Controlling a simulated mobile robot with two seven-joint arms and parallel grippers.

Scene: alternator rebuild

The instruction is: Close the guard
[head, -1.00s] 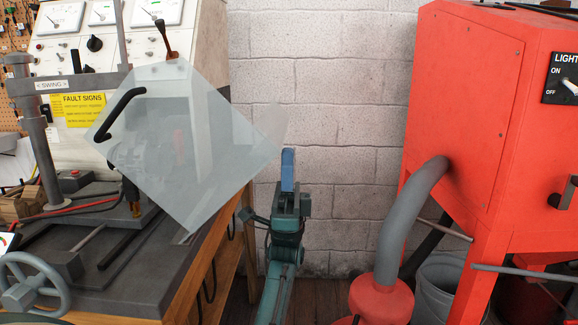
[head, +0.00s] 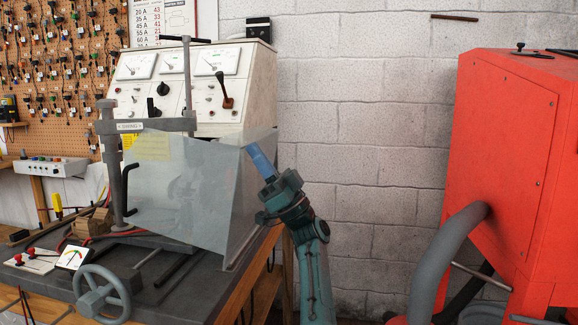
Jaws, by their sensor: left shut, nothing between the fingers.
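The guard (head: 190,200) is a clear, bent panel with a black handle (head: 129,182) near its left side. It stands in front of the test bench's lower face, over part of the grey bench top (head: 185,300). My left gripper (head: 258,155), with blue fingers on a teal arm, is shut and empty. Its fingertips point up and left and overlap the guard's upper right edge in the picture; I cannot tell if they touch it. The parts behind the guard show only faintly. My right gripper is out of view.
The white gauge panel (head: 190,100) stands behind the guard. A grey post frame (head: 113,160) and a handwheel (head: 103,293) are at the left. A red cabinet (head: 505,160) with a grey hose (head: 445,255) stands at the right. Open space lies between bench and cabinet.

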